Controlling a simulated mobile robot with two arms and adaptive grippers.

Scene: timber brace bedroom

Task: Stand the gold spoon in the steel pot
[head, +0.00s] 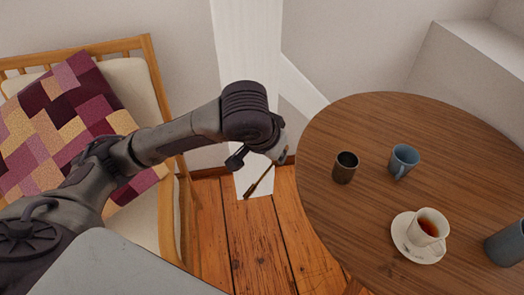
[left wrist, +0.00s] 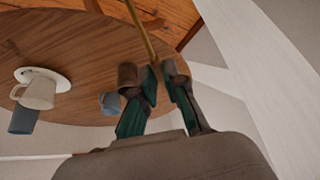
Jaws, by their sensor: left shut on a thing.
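My left gripper (head: 277,158) is shut on the gold spoon (head: 259,183), in the air over the floor, left of the table's edge. The spoon slants down and left from the gripper in the head view. In the left wrist view the spoon (left wrist: 141,29) runs up from between the fingertips (left wrist: 162,76). The steel pot (head: 345,168), a small dark cup, stands upright on the round table near its left edge, right of the gripper and apart from it. The pot also shows in the left wrist view (left wrist: 128,75). My right gripper is out of view.
The round wooden table (head: 325,119) also holds a blue mug (head: 403,161), a white cup of tea (head: 427,228) on a saucer (head: 410,251), and a grey-blue vessel (head: 505,244) at the right. A chair with a patchwork cushion (head: 65,120) stands left.

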